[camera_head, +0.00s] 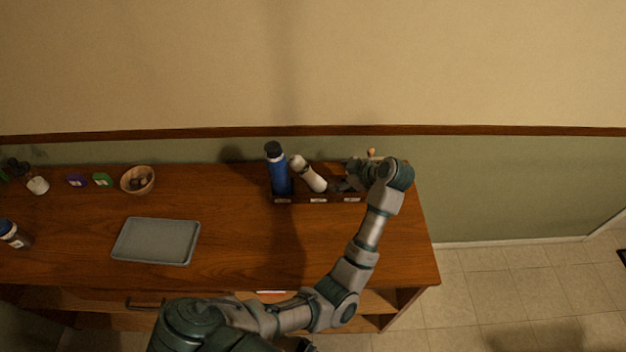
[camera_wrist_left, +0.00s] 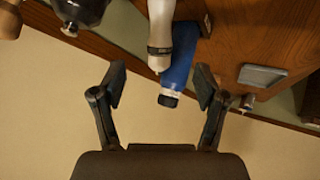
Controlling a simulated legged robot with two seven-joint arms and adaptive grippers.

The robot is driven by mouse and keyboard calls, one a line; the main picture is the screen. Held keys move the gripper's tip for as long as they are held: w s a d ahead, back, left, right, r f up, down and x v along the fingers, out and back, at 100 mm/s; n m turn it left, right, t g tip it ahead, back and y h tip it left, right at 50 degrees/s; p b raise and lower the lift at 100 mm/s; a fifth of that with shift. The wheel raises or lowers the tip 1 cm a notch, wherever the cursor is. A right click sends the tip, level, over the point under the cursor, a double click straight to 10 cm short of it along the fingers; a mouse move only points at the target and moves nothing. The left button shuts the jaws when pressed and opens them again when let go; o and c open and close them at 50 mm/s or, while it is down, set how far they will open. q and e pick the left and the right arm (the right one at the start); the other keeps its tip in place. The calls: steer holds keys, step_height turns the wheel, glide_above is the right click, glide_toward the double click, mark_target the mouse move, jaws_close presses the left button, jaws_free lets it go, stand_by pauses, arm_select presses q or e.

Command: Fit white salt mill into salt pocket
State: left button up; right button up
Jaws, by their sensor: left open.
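The white salt mill (camera_head: 312,177) leans to the upper left in the dark wooden rack (camera_head: 300,199), its lower end behind the middle label. Its seating and the label text cannot be made out. It also shows in the wrist view (camera_wrist_left: 160,28), beyond my fingers. A blue bottle with a dark cap (camera_head: 279,174) stands in the rack's left section. My left gripper (camera_head: 345,186) is at the rack's right end, right of the mill; in the wrist view (camera_wrist_left: 160,76) its fingers are spread with nothing held between them. The rack's right section is partly hidden by my arm.
A grey tray (camera_head: 156,241) lies on the wooden counter (camera_head: 240,225). A wooden bowl (camera_head: 138,191), green item (camera_head: 103,179) and purple item (camera_head: 77,180) stand at the back left. A dark bottle (camera_head: 14,233) is at the left edge. The counter between tray and rack is clear.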

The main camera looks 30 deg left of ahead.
mark_target(315, 178)
arm_select(q)
steer(key=x, duration=1.2)
steer(key=shift+f, duration=0.45)
steer(key=b+x, duration=0.1)
steer(key=x, duration=0.3)
steer(key=shift+w+f, duration=0.25)
steer(key=shift+f, duration=0.15)
steer(key=shift+a+f, duration=0.1)
steer(key=shift+a, duration=0.05)
steer(key=c, duration=1.1)
jaws_close()
arm_select(e)
steer(key=shift+w+a+r, duration=0.1)
steer(key=shift+w+r, duration=0.05)
steer(key=shift+w, duration=0.95)
